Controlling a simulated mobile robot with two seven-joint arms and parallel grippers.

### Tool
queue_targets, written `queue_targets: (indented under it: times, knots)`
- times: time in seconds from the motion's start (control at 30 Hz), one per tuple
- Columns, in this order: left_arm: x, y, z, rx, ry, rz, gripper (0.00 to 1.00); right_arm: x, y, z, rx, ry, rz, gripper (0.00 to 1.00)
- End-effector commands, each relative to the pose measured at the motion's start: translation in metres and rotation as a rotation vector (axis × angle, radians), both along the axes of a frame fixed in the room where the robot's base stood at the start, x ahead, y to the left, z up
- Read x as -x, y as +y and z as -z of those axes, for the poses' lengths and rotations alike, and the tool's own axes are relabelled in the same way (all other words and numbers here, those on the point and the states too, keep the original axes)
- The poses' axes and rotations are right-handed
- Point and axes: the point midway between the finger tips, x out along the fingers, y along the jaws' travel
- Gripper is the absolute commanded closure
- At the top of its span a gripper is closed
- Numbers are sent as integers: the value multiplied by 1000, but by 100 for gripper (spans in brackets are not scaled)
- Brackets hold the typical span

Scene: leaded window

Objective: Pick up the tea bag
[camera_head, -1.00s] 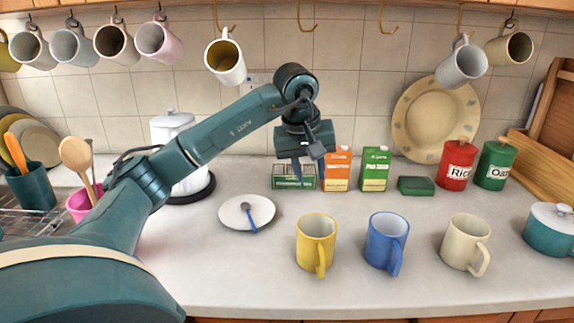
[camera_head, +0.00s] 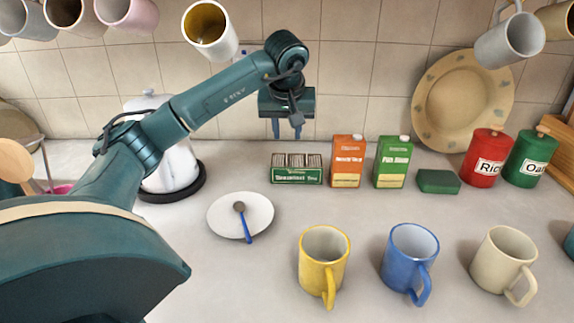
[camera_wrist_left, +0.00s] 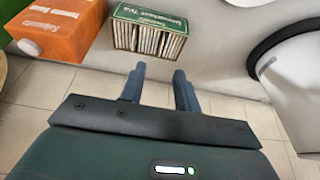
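A green tea box (camera_head: 297,176) with an open top stands on the counter, near the back wall. It holds several upright tea bags (camera_head: 297,160) in a row. The box also shows at the top of the left wrist view (camera_wrist_left: 150,14), with the tea bags' edges (camera_wrist_left: 149,41) visible. My left gripper (camera_head: 286,130) hangs above and behind the box in the head view, fingers pointing down. In the left wrist view its two fingers (camera_wrist_left: 159,73) are apart with nothing between them, and the box lies beyond the tips. My right gripper is in no view.
An orange carton (camera_head: 347,162) and a green carton (camera_head: 393,162) stand right of the box. A white saucer with a spoon (camera_head: 222,212) lies in front left. A kettle (camera_head: 172,172) stands left. Yellow (camera_head: 323,262), blue (camera_head: 408,258) and cream (camera_head: 500,255) mugs stand in front.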

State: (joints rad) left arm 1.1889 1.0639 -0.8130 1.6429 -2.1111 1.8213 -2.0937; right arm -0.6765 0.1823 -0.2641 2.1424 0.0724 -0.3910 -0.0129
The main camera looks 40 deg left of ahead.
Motion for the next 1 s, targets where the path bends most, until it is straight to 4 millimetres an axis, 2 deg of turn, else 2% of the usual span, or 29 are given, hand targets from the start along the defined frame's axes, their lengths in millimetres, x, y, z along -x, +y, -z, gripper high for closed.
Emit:
queue_targets:
  times: [0.03, 0.27, 0.6, 0.87, 1.0]
  knots:
    - [-2, 2, 9, 1, 3, -2, 68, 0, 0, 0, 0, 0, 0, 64]
    - [-8, 7, 24, 0, 0, 1, 68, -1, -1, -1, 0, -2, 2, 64]
    - [-20, 19, 65, 1, 2, 0, 68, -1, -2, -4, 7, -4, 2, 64]
    - [-22, 20, 69, 0, -2, 2, 68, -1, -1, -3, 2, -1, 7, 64]
    - [-22, 20, 69, 1, -1, 2, 77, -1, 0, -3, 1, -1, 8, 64]
